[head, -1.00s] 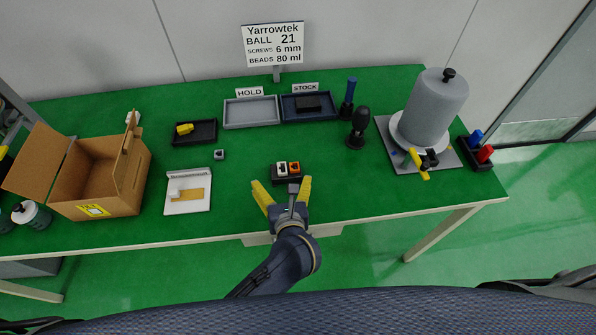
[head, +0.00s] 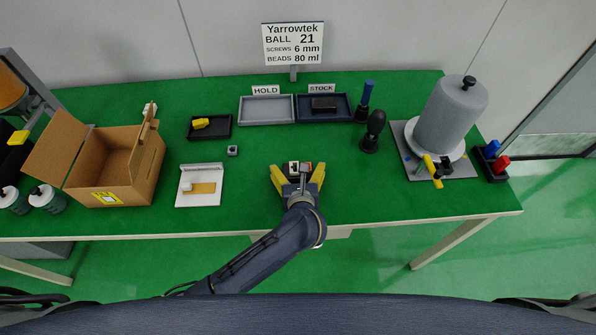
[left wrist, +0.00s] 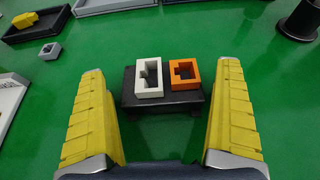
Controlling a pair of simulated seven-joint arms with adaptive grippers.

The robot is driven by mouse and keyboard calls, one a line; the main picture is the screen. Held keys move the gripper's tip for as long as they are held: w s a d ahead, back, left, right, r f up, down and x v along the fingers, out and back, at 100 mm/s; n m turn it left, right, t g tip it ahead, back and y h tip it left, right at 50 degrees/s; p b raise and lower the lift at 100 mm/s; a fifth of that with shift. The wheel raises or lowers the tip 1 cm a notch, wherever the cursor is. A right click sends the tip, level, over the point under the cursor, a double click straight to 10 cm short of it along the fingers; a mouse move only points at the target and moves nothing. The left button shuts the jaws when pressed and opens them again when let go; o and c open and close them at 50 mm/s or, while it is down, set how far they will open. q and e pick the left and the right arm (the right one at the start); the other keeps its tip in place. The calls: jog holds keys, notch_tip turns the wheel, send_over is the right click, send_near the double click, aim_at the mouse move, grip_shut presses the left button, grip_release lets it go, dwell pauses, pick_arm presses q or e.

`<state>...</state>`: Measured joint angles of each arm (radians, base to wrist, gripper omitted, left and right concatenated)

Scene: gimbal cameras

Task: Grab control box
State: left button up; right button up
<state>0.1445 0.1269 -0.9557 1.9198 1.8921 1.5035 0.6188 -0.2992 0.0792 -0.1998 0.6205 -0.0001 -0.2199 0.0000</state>
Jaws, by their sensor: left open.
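The control box is a small black box with a white and an orange square frame on top. It shows in the left wrist view (left wrist: 170,106), between the two yellow fingers but ahead of the palm. In the head view its orange part (head: 308,167) shows just past my left gripper, which hides much of the box. My left gripper (head: 298,175) is open and empty, one finger to each side of the box, and it also shows in the left wrist view (left wrist: 163,85). A green gap shows between each finger and the box. My right gripper is not in view.
A white fixture (head: 200,184) and an open cardboard box (head: 105,170) stand left. A dark knobbed post (head: 374,132) and a grey cylinder on a plate (head: 451,115) stand right. HOLD (head: 266,109) and STOCK (head: 322,107) trays lie behind. Green table is clear around the control box.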

pick_arm(q)
jog(key=c, duration=1.3)
